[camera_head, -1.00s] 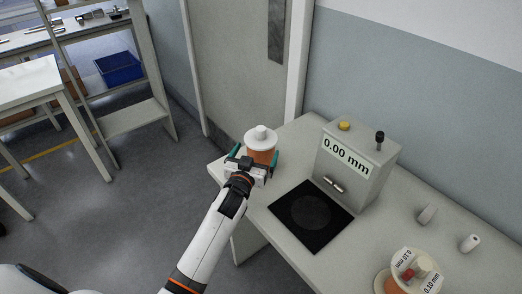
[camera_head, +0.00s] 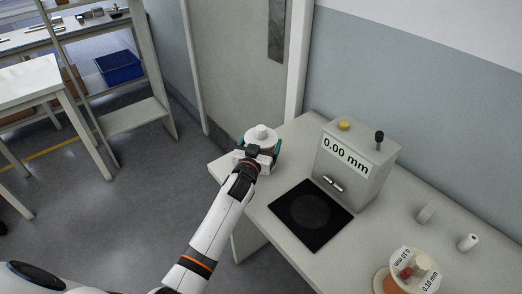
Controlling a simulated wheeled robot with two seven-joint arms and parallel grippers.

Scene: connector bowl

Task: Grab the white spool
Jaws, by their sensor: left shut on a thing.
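The white spool (camera_head: 263,134) stands upright near the left end of the table, with a white top and a knob. Its orange-brown winding is mostly hidden behind my gripper now. My left gripper (camera_head: 261,150) has its green-tipped fingers on both sides of the spool and is shut on it. I cannot tell whether the spool's base touches the table. My right gripper is not in view.
A grey gauge box (camera_head: 357,167) reading 0.00 mm stands to the right, with a black pad (camera_head: 290,209) before it. A round holder with labelled pieces (camera_head: 414,267) and small white parts (camera_head: 468,243) lie at the right. The table's left edge is close to the spool.

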